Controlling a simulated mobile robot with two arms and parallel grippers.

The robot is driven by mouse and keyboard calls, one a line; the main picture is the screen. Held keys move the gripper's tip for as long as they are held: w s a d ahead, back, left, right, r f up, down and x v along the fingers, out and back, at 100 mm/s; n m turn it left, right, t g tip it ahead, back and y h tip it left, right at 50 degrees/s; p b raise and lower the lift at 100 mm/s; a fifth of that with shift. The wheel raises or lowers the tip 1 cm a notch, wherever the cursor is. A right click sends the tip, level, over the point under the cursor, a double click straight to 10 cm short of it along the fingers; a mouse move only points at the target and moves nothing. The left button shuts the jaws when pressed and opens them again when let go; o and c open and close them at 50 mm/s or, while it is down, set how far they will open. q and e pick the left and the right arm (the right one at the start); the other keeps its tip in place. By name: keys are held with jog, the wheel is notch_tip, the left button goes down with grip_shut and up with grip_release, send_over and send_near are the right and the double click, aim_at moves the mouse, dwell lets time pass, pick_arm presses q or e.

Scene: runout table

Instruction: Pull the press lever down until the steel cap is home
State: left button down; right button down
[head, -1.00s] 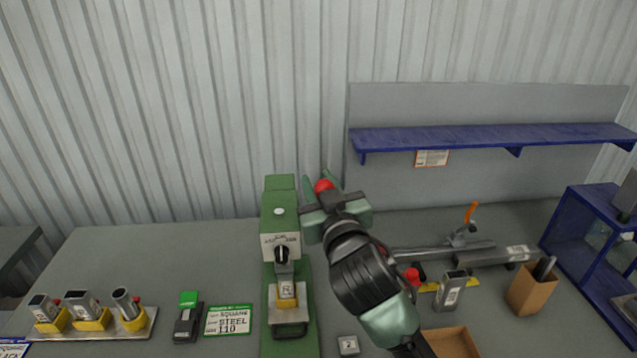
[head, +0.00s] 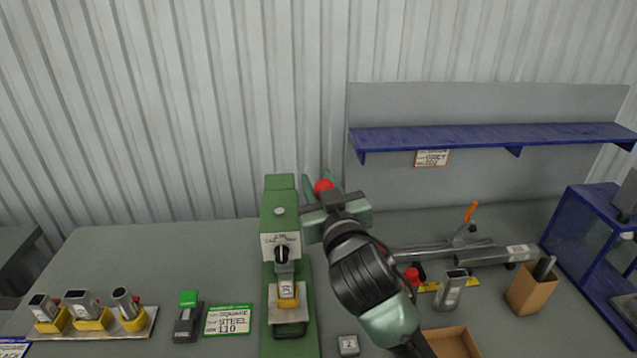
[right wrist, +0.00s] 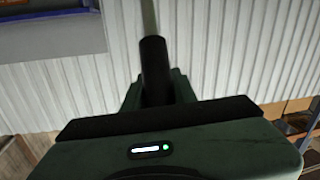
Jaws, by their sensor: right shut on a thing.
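The green press (head: 279,236) stands upright on the table, left of my right arm. The press lever shows its red ball knob (head: 323,186) between the fingers of my right gripper (head: 322,184), which is shut on the lever at its raised end. In the right wrist view a dark lever rod (right wrist: 154,70) runs up from between the jaws. Under the press ram, a square steel tube (head: 286,288) stands in a yellow holder (head: 288,302). I cannot make out the steel cap or whether it is seated. My left gripper is not in view.
A tray (head: 142,331) with several tubes in yellow holders lies at the left. A green-topped stapler-like tool (head: 187,318) and a sign (head: 228,319) lie beside the press. A clamp rail (head: 445,255), loose tube (head: 451,291) and cardboard boxes (head: 530,289) fill the right side.

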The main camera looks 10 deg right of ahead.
jog(key=shift+f, duration=0.1)
dwell(0.4)
jog(key=s+f+n+t+y+b, duration=0.1)
jog(key=s+f+t+b, duration=0.5)
jog(key=b, duration=2)
jog(key=shift+s+f+n+t+y, duration=0.35)
jog(key=shift+s+f, duration=0.6)
jog(key=shift+f, duration=1)
jog(key=c, duration=1.1)
grip_release()
jog(key=b+v, duration=0.3)
jog(key=v, duration=0.5)
